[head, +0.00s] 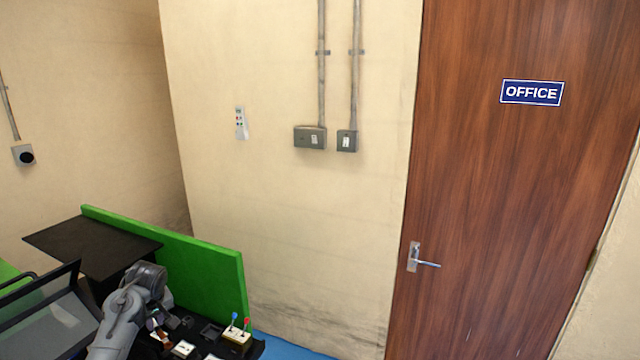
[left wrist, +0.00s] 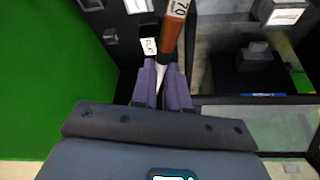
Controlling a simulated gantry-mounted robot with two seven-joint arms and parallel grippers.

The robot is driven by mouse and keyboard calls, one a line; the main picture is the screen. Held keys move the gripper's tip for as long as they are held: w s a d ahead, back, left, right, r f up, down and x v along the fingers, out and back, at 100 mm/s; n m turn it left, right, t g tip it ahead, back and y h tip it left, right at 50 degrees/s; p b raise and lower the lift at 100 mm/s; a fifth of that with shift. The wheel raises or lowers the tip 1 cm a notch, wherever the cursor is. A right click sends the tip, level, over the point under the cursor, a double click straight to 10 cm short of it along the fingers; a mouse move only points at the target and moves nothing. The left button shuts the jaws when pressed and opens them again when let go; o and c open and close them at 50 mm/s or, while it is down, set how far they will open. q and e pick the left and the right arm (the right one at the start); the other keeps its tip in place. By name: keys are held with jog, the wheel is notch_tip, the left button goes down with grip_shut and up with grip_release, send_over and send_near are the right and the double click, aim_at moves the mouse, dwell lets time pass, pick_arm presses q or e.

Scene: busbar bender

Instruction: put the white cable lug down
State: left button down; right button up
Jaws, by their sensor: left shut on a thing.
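My left gripper (left wrist: 167,88) has purple fingers. They are shut on the pale, tapered end of the white cable lug (left wrist: 161,76). A brown part marked "70" (left wrist: 174,28) extends from that end, away from the gripper; I cannot tell whether it belongs to the lug. In the head view my left gripper (head: 153,324) is small and low over the black bench, and the lug cannot be made out there. Whether the lug touches a surface below is unclear. My right gripper is in neither view.
The black bench (head: 208,345) holds small dark blocks and pale labelled pieces. Red and blue knobs stand on a white box (head: 237,335) at its right. A green panel (head: 190,262) rises behind. A grey, open-topped structure (left wrist: 220,60) is right of the gripper.

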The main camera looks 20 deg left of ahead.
pick_arm(q)
jog(key=d+f+m, duration=0.1)
jog(key=d+f, duration=0.1)
jog(key=d, duration=0.2)
jog(key=w+d+f+m+b, duration=0.1)
jog(key=d+f, duration=0.1)
jog(key=d, duration=0.2)
jog(key=d+f+m+t+h+b, duration=0.1)
jog(key=d+f+m, duration=0.1)
jog(key=d+f, duration=0.1)
jog(key=shift+w+d, duration=0.15)
jog(key=shift+d, duration=0.75)
jog(key=s+d+f+m+t+h+b, duration=0.1)
jog(key=s+d+f+m, duration=0.2)
jog(key=d, duration=0.6)
jog(key=s+d+f+m+h+b, duration=0.1)
jog(key=s+d+f+m+b, duration=0.15)
jog(key=d, duration=0.65)
jog(key=s+d+f+m+t+h+b, duration=0.15)
jog(key=s+d+m, duration=0.25)
jog(key=d, duration=0.4)
jog(key=s+r+p, duration=0.4)
jog(key=r+p, duration=1.3)
jog(key=p, duration=0.2)
jog(key=s+r+g+p, duration=0.1)
jog(key=s+r+p, duration=0.3)
jog(key=r+p, duration=1.3)
jog(key=p, duration=0.3)
jog(key=shift+s+n, duration=0.1)
jog(key=shift+n, duration=0.15)
